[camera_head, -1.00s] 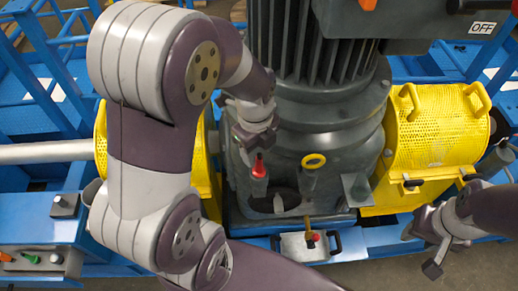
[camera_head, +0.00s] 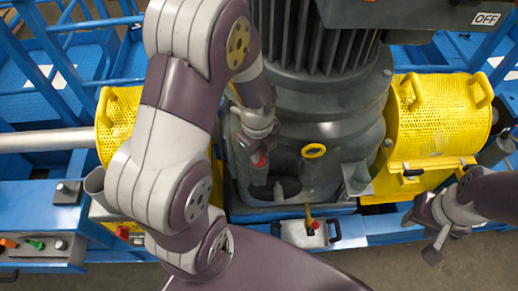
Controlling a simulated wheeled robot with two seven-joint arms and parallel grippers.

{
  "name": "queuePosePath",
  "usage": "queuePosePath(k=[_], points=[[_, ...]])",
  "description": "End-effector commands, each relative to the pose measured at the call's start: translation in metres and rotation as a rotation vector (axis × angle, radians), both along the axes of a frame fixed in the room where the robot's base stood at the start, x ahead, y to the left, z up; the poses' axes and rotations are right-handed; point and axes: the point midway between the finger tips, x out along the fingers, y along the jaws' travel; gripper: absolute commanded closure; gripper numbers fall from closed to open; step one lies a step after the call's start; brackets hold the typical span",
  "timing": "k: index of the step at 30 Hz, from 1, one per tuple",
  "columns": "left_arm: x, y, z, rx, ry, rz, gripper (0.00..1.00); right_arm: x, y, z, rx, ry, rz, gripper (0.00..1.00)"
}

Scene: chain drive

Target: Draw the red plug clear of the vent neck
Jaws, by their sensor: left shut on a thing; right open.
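The red plug (camera_head: 260,160) is at the front left of the grey gear housing (camera_head: 345,140). My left gripper (camera_head: 262,149) is shut on it from above, and its fingers hide part of the plug. The grey vent neck (camera_head: 259,178) stands just below the plug. I cannot tell whether the plug's lower end is still inside the neck. My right gripper (camera_head: 437,247) is open and empty at the lower right, well away from the plug.
A yellow ring (camera_head: 314,151) tops another neck to the right. Below are a dark round opening (camera_head: 285,187) and a red-handled valve (camera_head: 312,224) over a tray (camera_head: 303,235). Yellow mesh guards (camera_head: 437,115) flank the housing. The floor in front is clear.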

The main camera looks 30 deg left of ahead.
Motion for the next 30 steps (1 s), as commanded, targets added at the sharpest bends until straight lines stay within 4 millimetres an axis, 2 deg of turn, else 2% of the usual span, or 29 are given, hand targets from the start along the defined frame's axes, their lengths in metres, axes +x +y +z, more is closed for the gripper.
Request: queuePosePath(k=[30], points=[[0.0,0.0,0.07,0.0,-0.002,0.0,1.0,0.0,0.0,0.063,0.0,0.0,0.0,0.57]])
